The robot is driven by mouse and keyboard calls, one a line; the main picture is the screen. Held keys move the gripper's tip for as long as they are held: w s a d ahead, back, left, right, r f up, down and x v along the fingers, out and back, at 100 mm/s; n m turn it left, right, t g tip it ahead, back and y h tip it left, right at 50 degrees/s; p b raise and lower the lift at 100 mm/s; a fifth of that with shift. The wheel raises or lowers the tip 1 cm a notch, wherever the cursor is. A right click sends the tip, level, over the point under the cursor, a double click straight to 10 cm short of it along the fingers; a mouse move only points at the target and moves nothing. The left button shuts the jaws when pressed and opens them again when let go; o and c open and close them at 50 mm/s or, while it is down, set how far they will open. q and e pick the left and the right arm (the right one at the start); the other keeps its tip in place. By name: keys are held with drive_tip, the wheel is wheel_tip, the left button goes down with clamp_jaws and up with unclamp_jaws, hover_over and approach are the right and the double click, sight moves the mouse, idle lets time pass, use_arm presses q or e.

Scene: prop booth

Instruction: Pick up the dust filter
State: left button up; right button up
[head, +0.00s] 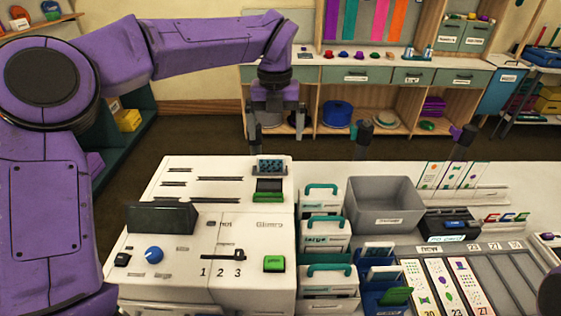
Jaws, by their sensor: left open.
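My left gripper (276,138) hangs fingers-down from the purple arm above the back of the white machine (170,210). Its two fingers are spread apart with nothing between them. Below it, a small dark piece with a blue speckled face (271,165) stands at the machine's back right, just behind a green tab (268,190). It may be the dust filter, but I cannot read any label on it. The gripper appears apart from it. My right gripper does not show; a dark rounded shape at the lower right edge may be part of my right arm.
White boxes with teal handles (326,234) stand in a column right of the machine. A grey bin (384,205) sits beside them, with a card tray (480,270) in front. Two dark-topped posts rise behind the counter. Shelving (375,75) lines the back wall.

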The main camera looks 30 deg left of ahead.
sight(271, 156)
use_arm(q)
drive_tip(key=s+f, duration=0.1)
drive_tip(key=s+f+p, duration=0.1)
drive_tip(key=shift+s+a+f, duration=0.1)
drive_tip(key=shift+a+f, duration=0.2)
drive_tip(key=shift+f, duration=0.05)
drive_tip(key=f, duration=0.1)
drive_tip(key=w+f, duration=0.1)
drive_tip(key=f, duration=0.1)
drive_tip(key=f+p, duration=0.1)
drive_tip(key=f, duration=0.1)
drive_tip(key=shift+w+a, duration=0.15)
drive_tip(key=shift+w, duration=0.15)
drive_tip(key=shift+f, duration=0.1)
drive_tip(key=shift+s+r, duration=0.2)
drive_tip(key=shift+s, duration=0.2)
drive_tip(key=shift+c, duration=0.3)
drive_tip(key=shift+w, duration=0.1)
drive_tip(key=c, duration=0.6)
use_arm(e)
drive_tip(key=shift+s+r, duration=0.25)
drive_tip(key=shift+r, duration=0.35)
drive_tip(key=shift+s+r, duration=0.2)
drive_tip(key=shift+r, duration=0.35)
